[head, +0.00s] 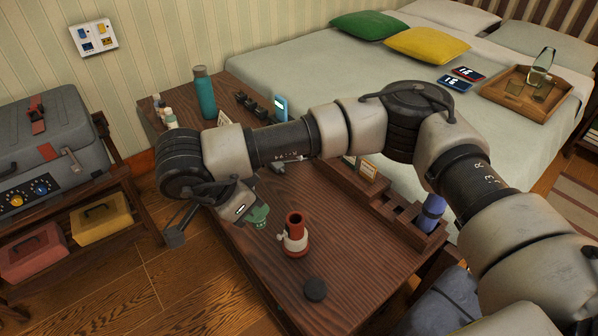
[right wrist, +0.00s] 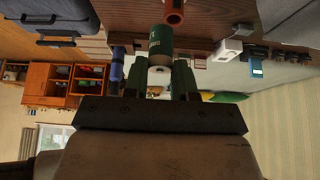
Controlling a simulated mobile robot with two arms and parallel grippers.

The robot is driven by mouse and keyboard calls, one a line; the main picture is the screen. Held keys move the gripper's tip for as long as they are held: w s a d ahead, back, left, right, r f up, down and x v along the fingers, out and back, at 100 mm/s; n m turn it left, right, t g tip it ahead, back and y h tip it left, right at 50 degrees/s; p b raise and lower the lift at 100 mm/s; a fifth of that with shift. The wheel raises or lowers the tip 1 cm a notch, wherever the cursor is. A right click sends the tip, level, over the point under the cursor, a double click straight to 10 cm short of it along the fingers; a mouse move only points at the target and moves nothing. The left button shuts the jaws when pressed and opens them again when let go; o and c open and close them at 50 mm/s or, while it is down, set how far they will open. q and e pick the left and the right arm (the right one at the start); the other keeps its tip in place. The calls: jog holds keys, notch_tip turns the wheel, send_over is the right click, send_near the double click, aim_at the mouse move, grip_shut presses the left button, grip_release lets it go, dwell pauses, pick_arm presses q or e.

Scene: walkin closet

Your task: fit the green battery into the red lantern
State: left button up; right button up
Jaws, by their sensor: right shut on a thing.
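The red lantern (head: 296,222) stands upright on the dark wooden table, with an open red tube on top and a pale lower part. My right gripper (head: 247,211) is just left of the lantern in the head view and is shut on the green battery (head: 260,217). In the right wrist view the green battery (right wrist: 161,42) sticks out beyond the fingers. The red tube of the lantern (right wrist: 174,12) shows past its far end, at the top edge. The battery looks apart from the lantern. My left gripper is not in view.
A black round cap (head: 315,289) lies on the table (head: 350,255) in front of the lantern. A wooden compartment rack (head: 385,205) with a blue cylinder (head: 431,212) stands to the right. A teal bottle (head: 204,92) stands at the back. Bare tabletop surrounds the lantern.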

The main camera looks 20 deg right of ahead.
jog(key=w+d+m+g+y+p, duration=0.3)
jog(key=m+y+p, duration=0.2)
jog(key=m, duration=1)
jog(key=w+d+m+g+y+p, duration=0.3)
jog(key=w+m+g+y+p, duration=0.15)
jog(key=m, duration=0.95)
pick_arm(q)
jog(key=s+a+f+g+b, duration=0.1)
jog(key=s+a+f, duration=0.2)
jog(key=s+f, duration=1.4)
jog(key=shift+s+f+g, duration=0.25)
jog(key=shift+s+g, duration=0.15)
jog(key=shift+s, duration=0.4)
pick_arm(e)
jog(key=d+f+m+t+y, duration=0.2)
jog(key=d+f+m+t, duration=0.3)
jog(key=f+m, duration=0.4)
jog(key=m+t, duration=0.1)
jog(key=m, duration=0.1)
jog(key=shift+s+f+m, duration=0.15)
jog(key=shift+s+m, duration=0.15)
jog(key=shift+s, duration=0.1)
pick_arm(q)
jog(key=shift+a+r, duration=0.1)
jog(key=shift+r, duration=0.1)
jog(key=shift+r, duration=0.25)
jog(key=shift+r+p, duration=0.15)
jog(key=shift+p, duration=0.25)
